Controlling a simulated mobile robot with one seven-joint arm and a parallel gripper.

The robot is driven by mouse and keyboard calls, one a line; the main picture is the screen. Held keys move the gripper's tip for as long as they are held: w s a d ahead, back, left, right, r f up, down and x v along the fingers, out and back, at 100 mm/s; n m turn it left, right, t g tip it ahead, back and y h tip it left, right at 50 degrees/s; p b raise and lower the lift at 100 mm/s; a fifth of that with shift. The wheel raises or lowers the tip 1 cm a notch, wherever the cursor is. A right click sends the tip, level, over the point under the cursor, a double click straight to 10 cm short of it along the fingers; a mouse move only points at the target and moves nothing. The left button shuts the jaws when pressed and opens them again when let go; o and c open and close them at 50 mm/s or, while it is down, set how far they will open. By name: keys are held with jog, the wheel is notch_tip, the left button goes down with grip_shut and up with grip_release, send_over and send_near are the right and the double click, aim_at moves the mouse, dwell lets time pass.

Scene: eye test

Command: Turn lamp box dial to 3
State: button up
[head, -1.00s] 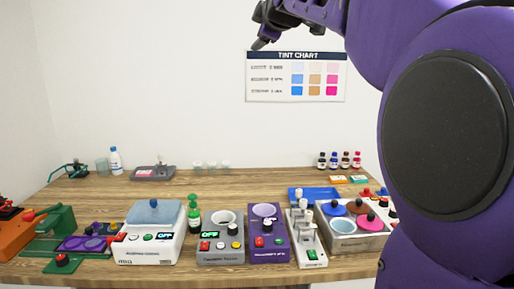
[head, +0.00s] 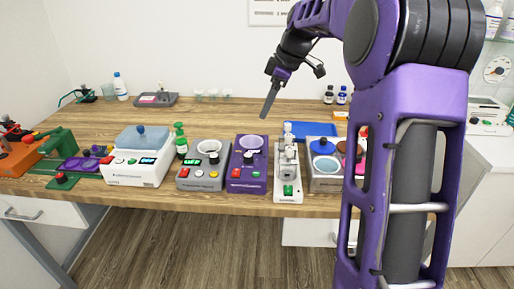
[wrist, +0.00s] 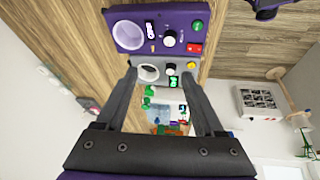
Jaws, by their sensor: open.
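No label here can be read as lamp box, so I cannot tell which unit it is. A purple box (head: 247,170) on the bench has a pale round cup on top, a black dial (head: 249,157) and a red button. It also shows in the wrist view (wrist: 185,22), with its dial (wrist: 170,38); the dial's setting is too small to read. A grey box (head: 202,178) with a similar cup and knob stands left of it. My gripper (wrist: 159,78) is open and empty, pointing down above the bench, apart from both boxes.
A blue tray (head: 311,131) lies behind. The bench (head: 200,118) is mostly clear behind the front row.

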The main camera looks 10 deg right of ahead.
jog(key=s+d+f, duration=0.1)
jog(key=b, duration=0.1)
send_near(249, 155)
jog(key=shift+g+y, duration=0.3)
jog(key=shift+y, duration=0.1)
jog(key=x, duration=0.9)
jog(key=shift+w+d, duration=0.3)
jog(key=shift+c, duration=0.3)
grip_shut()
